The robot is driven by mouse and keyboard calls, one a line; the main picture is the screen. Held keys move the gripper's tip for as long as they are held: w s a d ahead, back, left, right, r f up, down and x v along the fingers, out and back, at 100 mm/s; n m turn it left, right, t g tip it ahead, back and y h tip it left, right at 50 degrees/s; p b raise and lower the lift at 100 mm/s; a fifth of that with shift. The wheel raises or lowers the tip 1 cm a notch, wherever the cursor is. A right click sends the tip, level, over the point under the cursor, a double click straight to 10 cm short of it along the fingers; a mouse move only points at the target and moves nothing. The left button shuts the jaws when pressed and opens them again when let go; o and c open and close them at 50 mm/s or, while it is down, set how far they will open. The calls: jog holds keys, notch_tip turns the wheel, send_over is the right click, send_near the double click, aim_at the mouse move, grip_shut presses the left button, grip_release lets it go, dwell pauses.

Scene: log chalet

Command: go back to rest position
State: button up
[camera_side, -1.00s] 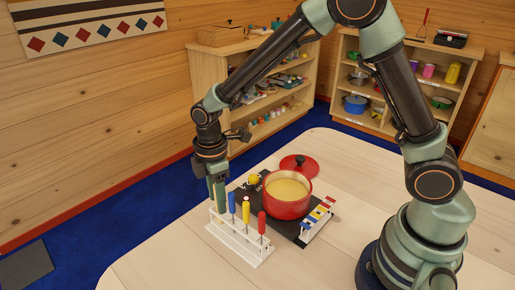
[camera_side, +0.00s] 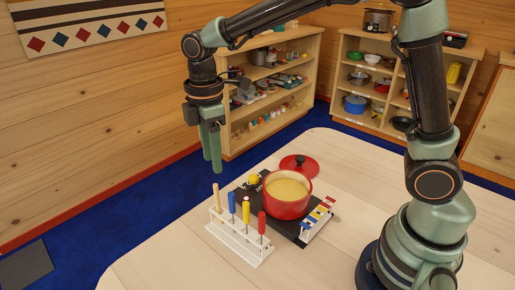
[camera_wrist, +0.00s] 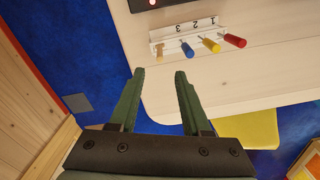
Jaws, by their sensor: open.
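My gripper (camera_side: 210,147) is open and empty, pointing down, raised above and behind the white rack in the side view. Its two green fingers (camera_wrist: 157,100) stand apart in the wrist view with nothing between them. The white rack (camera_side: 238,243) stands on the table and holds upright handled tools: a tan one (camera_side: 216,198), a blue one (camera_side: 232,203), a yellow one (camera_side: 246,212) and a red one (camera_side: 262,222). In the wrist view the rack (camera_wrist: 184,35) lies beyond the fingertips, apart from them.
A red pot (camera_side: 287,205) with yellow contents sits on a dark board (camera_side: 255,200). A red lid (camera_side: 300,163) lies behind it. A small rack with coloured flags (camera_side: 318,217) stands at the pot's right. The table (camera_side: 180,262) is clear at the front left. Shelves stand behind.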

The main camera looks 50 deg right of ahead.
jog(key=s+d+r+m+t, duration=0.5)
jog(key=s+d+r+m, duration=0.1)
jog(key=s+d+m, duration=0.5)
jog(key=d+m, duration=0.2)
jog(key=m, duration=0.1)
jog(key=shift+m+t, duration=0.3)
